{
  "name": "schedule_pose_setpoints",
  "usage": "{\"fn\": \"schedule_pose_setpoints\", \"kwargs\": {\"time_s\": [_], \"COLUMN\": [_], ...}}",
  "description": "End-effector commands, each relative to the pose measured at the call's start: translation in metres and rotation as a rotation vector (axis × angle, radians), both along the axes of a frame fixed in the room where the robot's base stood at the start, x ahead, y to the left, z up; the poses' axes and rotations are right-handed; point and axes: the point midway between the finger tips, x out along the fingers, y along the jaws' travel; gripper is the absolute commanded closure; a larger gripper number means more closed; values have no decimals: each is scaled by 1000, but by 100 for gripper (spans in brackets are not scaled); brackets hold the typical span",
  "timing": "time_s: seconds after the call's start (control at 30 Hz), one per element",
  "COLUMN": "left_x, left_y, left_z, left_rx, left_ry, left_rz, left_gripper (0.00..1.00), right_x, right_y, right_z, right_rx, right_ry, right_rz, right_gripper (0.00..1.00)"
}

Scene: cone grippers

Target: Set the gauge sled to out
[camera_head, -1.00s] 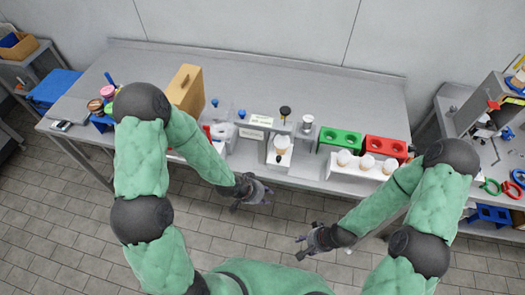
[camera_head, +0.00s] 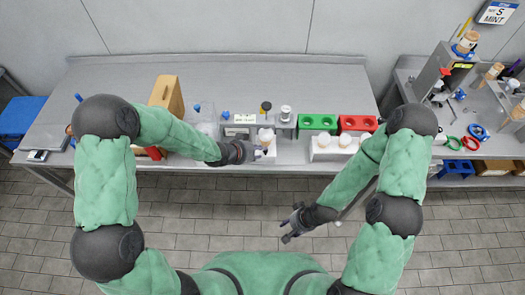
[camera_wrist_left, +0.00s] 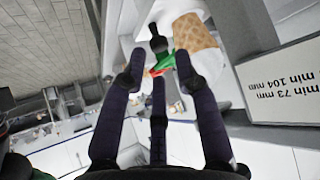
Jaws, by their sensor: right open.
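The gauge (camera_head: 241,130) stands at the table's front edge in the head view, with a white sled (camera_head: 270,158) at its front. A waffle cone (camera_head: 266,135) stands on the sled. The cone (camera_wrist_left: 196,32) is large at the top of the left wrist view, beside a label with millimetre limits (camera_wrist_left: 285,80). My left gripper (camera_head: 257,152) is at the front of the sled and hides part of it. In the left wrist view its fingers (camera_wrist_left: 160,68) are spread, with a dark knob-like part beyond them; contact cannot be told. My right gripper (camera_head: 291,224) is open and empty over the floor.
A tan upright box (camera_head: 168,94) is on the left. A side table (camera_head: 480,120) carries other equipment. The table's back strip is clear.

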Motion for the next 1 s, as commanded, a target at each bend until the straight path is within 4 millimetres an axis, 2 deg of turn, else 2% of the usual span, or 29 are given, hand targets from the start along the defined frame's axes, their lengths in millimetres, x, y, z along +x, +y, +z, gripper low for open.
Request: {"fn": "schedule_pose_setpoints", "kwargs": {"time_s": [0.1,0.3,0.67,0.7,0.8,1.0], "left_x": [9,18,20,20,21,21], "left_y": [-10,-18,-21,-21,-21,-21], "left_z": [-14,-26,-29,-29,-29,-28], "left_rx": [0,0,0,0,0,0], "left_ry": [1,1,0,0,0,-2], "left_rz": [-1,-1,0,0,0,0], "left_gripper": [69,69,69,74,100,100], "right_x": [0,0,0,0,0,0], "right_y": [0,0,0,0,0,0], "right_z": [-2,-3,-3,-3,-3,-4], "right_rx": [0,0,0,0,0,0], "right_ry": [0,0,0,0,0,0], "right_rz": [0,0,0,0,0,0], "right_gripper": [55,55,55,55,55,55]}}
